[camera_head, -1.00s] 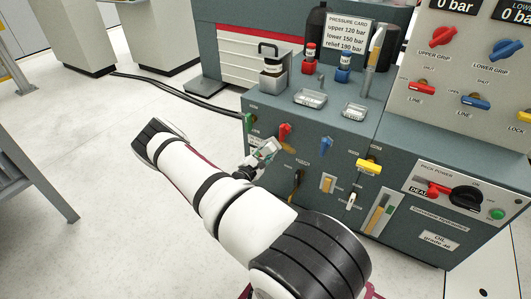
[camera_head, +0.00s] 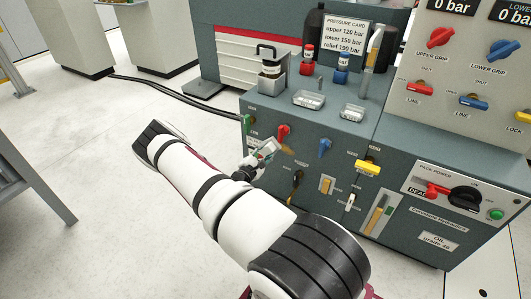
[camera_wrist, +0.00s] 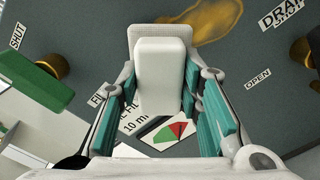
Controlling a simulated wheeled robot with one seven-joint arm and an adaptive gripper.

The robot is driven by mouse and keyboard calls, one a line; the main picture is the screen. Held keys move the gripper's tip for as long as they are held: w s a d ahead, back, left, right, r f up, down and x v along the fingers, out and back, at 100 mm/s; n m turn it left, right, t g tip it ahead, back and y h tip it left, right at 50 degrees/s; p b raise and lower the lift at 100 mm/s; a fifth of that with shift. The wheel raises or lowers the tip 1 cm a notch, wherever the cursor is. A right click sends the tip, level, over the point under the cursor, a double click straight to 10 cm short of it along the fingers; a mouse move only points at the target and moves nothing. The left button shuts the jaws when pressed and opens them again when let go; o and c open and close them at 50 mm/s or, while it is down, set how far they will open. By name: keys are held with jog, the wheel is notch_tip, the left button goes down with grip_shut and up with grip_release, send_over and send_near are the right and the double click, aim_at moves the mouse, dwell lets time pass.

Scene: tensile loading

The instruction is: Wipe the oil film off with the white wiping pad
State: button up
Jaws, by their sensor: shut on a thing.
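My gripper (camera_wrist: 165,88) is shut on the white wiping pad (camera_wrist: 162,62), which sits between its teal finger pads in the wrist view. In the head view my gripper (camera_head: 258,155) is at the front panel of the blue-grey cabinet, just left of the oil film. The oil film (camera_wrist: 212,20) is a brown-yellow patch on the panel, just beyond the pad's far end in the wrist view. It shows as a small brown smear in the head view (camera_head: 288,150). Part of it may be hidden behind the pad. I cannot tell whether the pad touches the panel.
A red valve handle (camera_head: 283,132) is close above my gripper, with a blue handle (camera_head: 325,147) to its right. A green handle (camera_wrist: 38,80) is left of the gripper in the wrist view. Bottles and clear trays stand on the cabinet top. Floor to the left is free.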

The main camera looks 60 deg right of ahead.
jog(key=shift+d, duration=0.25)
jog(key=shift+s+p, duration=1.05)
jog(key=shift+s, duration=0.75)
